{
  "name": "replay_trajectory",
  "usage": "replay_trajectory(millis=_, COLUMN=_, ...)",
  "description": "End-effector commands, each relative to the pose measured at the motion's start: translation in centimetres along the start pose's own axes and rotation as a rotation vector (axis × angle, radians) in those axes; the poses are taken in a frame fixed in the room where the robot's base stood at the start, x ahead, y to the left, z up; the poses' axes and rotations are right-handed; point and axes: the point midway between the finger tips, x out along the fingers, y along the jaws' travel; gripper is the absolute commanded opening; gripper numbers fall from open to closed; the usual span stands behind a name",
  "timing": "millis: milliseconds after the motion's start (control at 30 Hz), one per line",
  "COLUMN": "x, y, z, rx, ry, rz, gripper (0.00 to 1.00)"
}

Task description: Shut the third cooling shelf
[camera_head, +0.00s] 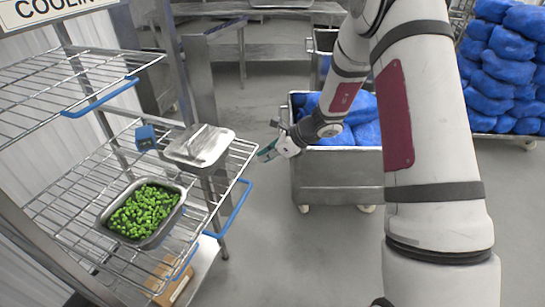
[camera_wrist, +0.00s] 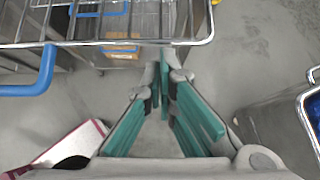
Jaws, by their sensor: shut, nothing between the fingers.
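The cooling rack at the left of the head view has several wire shelves with blue handles. The middle visible shelf (camera_head: 60,205) sticks out further right than the upper shelf (camera_head: 60,85); its blue handle (camera_head: 236,208) is at its right edge. I cannot tell which shelf counts as third. My gripper (camera_head: 266,153) is shut and empty, just right of the middle shelf's far right corner. In the wrist view the closed fingertips (camera_wrist: 163,62) are close to a wire shelf edge (camera_wrist: 110,43), with a blue handle (camera_wrist: 45,75) to their left. Contact is unclear.
A metal pan of peas (camera_head: 110,226), a lidded metal pan (camera_head: 222,150) and a small blue device (camera_head: 145,138) are on the middle shelf. A lower shelf has a blue handle (camera_head: 185,262) above a cardboard box (camera_head: 172,288). A metal cart (camera_head: 335,180) with blue bags stands behind my gripper.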

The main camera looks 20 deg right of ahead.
Motion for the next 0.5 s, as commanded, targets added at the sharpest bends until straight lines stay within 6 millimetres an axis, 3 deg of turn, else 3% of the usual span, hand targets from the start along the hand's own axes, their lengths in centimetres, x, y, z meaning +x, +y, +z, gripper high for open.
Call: replay_trajectory(millis=500, x=0.89, y=-0.04, z=0.75, rx=-0.001, ry=0.000, rz=0.001, gripper=0.00)
